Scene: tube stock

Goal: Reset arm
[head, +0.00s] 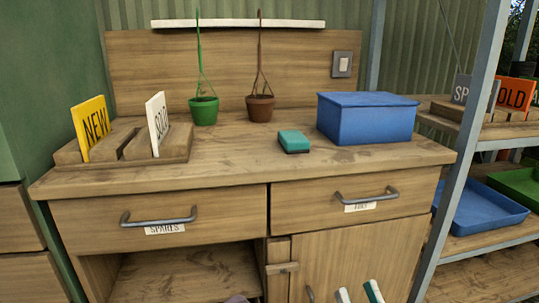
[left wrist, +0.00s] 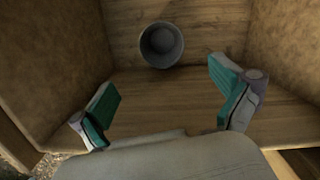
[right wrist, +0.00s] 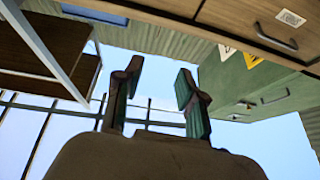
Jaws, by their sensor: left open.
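My left gripper (left wrist: 163,88) is open and empty in the left wrist view, with its teal-padded fingers wide apart. It is inside or at the mouth of a wooden compartment. A grey round pot (left wrist: 161,45) stands beyond the fingertips, apart from them. My right gripper (right wrist: 158,72) is open and empty in the right wrist view, with nothing between its fingers. Its fingertips (head: 358,292) show at the bottom edge of the head view, in front of the cabinet door.
The wooden bench (head: 235,165) holds a sign rack (head: 178,146), a green pot (head: 204,111), a brown pot (head: 260,108), a teal block (head: 293,141) and a blue box (head: 366,118). Both drawers are shut. A metal-framed shelf (head: 462,145) stands close on the right. The open compartment (head: 185,275) is below left.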

